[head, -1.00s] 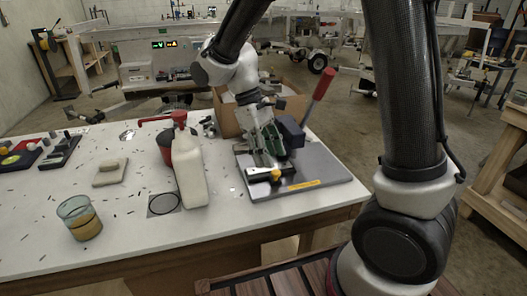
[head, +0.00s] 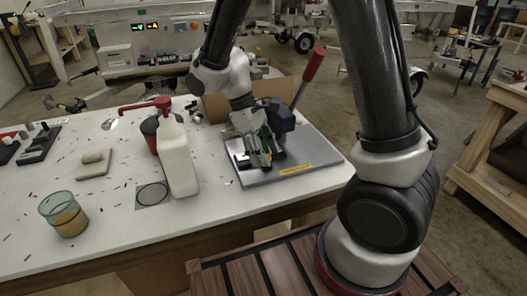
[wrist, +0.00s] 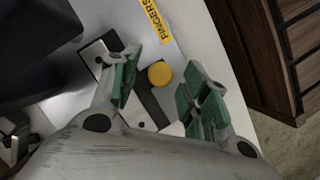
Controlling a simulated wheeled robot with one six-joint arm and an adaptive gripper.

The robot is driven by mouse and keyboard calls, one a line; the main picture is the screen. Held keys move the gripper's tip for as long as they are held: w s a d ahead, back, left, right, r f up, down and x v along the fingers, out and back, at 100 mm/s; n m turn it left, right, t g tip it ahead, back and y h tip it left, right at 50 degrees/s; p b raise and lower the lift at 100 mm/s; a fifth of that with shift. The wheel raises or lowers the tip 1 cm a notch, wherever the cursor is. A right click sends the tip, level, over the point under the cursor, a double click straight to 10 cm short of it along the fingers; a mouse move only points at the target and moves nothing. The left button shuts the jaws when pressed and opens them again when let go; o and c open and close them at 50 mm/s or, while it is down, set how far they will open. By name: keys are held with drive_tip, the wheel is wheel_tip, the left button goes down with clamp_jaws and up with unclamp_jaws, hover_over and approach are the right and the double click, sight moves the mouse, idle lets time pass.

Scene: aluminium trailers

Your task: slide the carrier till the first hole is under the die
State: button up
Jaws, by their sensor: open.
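My gripper (wrist: 163,88) is open, its two green-padded fingers apart on either side of a yellow knob (wrist: 160,74) in the wrist view. I cannot tell whether either finger touches it. The knob sits on a dark flat bar, which looks like the carrier (wrist: 152,106), on a light metal plate. In the head view my gripper (head: 262,156) is low over the grey base plate (head: 318,158) of the bench press (head: 281,116) and hides the knob. The press has a red-handled lever (head: 314,65). The die and the carrier's holes are not discernible.
A yellow warning label (wrist: 153,19) marks the plate's edge.

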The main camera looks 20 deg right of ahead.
drive_tip(key=shift+c, duration=0.5)
clamp_jaws()
drive_tip(key=shift+d, duration=1.45)
drive_tip(key=shift+o, duration=0.5)
unclamp_jaws()
drive_tip(key=shift+a, duration=0.15)
